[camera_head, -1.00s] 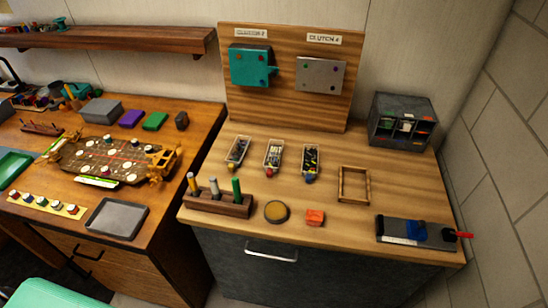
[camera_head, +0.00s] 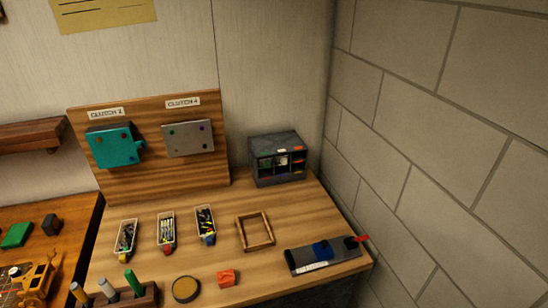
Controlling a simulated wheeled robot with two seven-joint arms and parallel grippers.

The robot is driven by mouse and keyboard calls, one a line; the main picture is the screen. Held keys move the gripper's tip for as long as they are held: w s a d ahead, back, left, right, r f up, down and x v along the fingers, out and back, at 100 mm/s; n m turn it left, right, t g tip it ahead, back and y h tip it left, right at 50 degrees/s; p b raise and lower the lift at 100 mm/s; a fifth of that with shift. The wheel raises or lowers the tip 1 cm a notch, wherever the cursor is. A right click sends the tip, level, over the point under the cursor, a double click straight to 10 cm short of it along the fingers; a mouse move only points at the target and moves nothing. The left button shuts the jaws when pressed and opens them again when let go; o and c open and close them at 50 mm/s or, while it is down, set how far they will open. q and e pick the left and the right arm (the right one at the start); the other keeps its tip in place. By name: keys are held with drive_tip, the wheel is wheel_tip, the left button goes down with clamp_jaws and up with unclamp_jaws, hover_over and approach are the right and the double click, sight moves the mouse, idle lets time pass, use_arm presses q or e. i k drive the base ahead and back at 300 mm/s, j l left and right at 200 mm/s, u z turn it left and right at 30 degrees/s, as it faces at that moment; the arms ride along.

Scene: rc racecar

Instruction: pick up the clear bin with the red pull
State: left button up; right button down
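The left bin (camera_head: 126,236) has a yellow pull, and the right bin (camera_head: 205,221) has a blue pull. The middle bin stands apart from the other two, with bare wood between them. Neither of my grippers is in view.
A wooden frame (camera_head: 255,231) lies right of the bins. A grey device with a blue block (camera_head: 322,255) is at the right edge. A marker rack (camera_head: 121,296), a round tin (camera_head: 186,289) and an orange block (camera_head: 228,278) are nearer. A dark organizer (camera_head: 277,160) stands behind.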

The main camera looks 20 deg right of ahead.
sight(167, 239)
drive_tip(key=j+z, duration=0.35)
drive_tip(key=z, duration=0.15)
drive_tip(key=j+z, duration=0.5)
drive_tip(key=i+l, duration=0.05)
